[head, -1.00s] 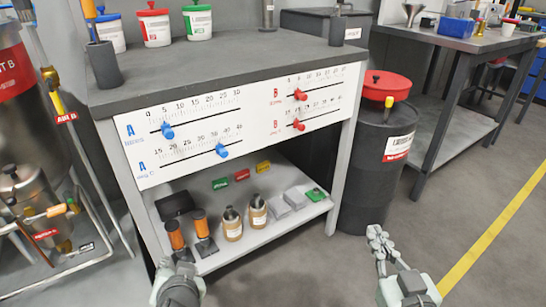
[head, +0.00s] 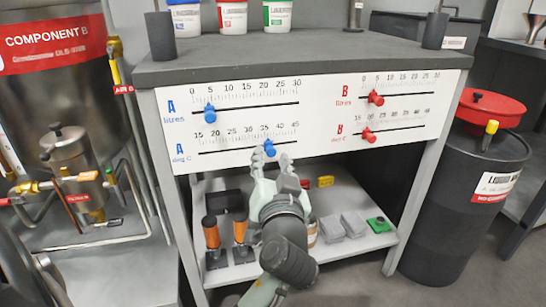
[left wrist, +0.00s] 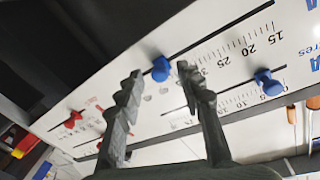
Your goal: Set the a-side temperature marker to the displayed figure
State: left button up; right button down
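The a-side temperature marker (head: 270,147) is a blue knob on the lower left slot of the white panel (head: 325,125), standing between about 35 and 40 on its deg C scale. My left gripper (head: 270,158) is just in front of and below it. In the left wrist view the left gripper (left wrist: 161,72) is open, and the blue temperature marker (left wrist: 160,68) shows between its fingertips; I cannot tell whether they touch it. The a-side litres marker (head: 210,114), also blue, is on the slot above, near 5. No displayed figure is readable. My right gripper is out of view.
Two red b-side markers (head: 375,97) (head: 369,135) sit on the panel's right half. Below, a shelf (head: 345,260) holds orange-handled tools (head: 211,231), grey blocks and a green item. A black drum (head: 455,200) with a red funnel stands to the right.

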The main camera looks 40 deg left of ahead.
pick_arm(q)
jog(key=shift+w+a, duration=0.45)
jog(key=shift+w, duration=0.1)
grip_shut()
